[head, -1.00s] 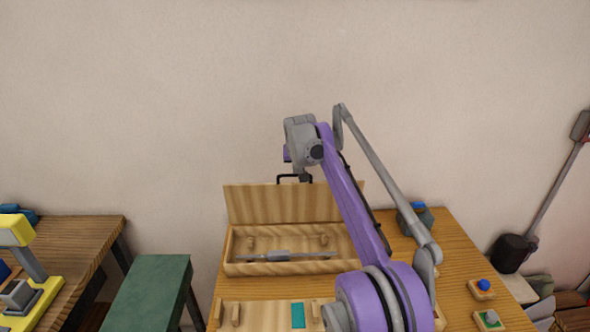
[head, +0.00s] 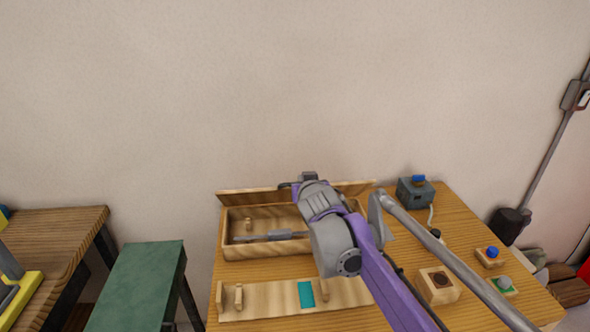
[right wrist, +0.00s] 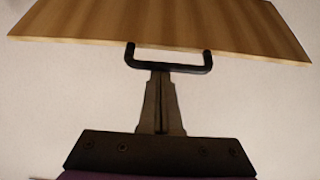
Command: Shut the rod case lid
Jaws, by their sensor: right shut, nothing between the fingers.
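The wooden rod case (head: 268,251) stands at the back of the table with a grey rod (head: 275,236) in it. Its lid (head: 245,198) is raised and shows as a narrow strip, which looks tilted forward from upright. My right gripper (head: 296,186) is at the lid's top edge, largely hidden behind my wrist. In the right wrist view the shut fingers (right wrist: 160,76) are at the black handle (right wrist: 169,67) on the lid's edge, with nothing between them; whether they touch it is unclear. My left gripper is not in view.
A wooden rack (head: 270,300) with a teal patch lies in front of the case. A grey box with a blue top (head: 415,190), a wooden block (head: 437,287) and small button blocks (head: 489,257) stand at the right. A green stool (head: 140,285) is left of the table.

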